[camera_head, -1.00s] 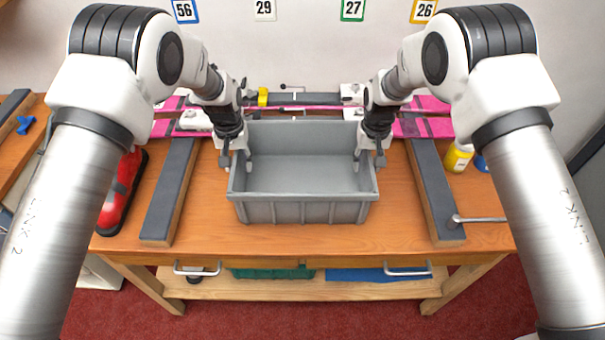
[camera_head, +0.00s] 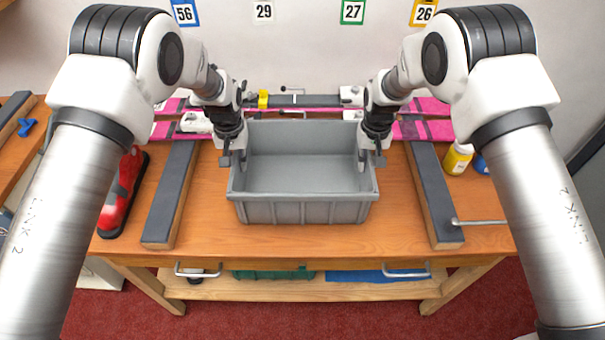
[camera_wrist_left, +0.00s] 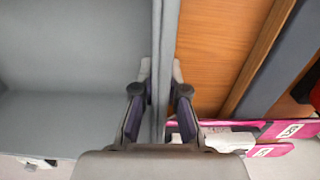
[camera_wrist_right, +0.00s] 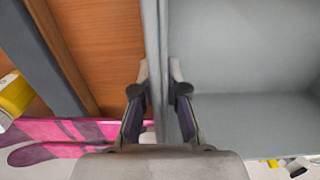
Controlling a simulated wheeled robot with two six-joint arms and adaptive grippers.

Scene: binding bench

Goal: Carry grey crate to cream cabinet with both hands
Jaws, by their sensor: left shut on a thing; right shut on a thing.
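The grey crate (camera_head: 303,212) is empty and upright at the middle of the wooden bench. My left gripper (camera_head: 234,160) is shut on its left wall; the left wrist view shows the fingers (camera_wrist_left: 160,90) on both sides of that wall (camera_wrist_left: 165,40). My right gripper (camera_head: 370,160) is shut on its right wall; the right wrist view shows the fingers (camera_wrist_right: 160,90) astride the wall (camera_wrist_right: 155,30). I cannot tell whether the crate's base touches the bench. No cream cabinet shows clearly.
Dark-topped wooden rails lie left (camera_head: 172,195) and right (camera_head: 436,195) of the crate. Pink skis (camera_head: 425,128) and a clamp bar (camera_head: 300,100) lie behind it. The bench front strip (camera_head: 300,243) is clear.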

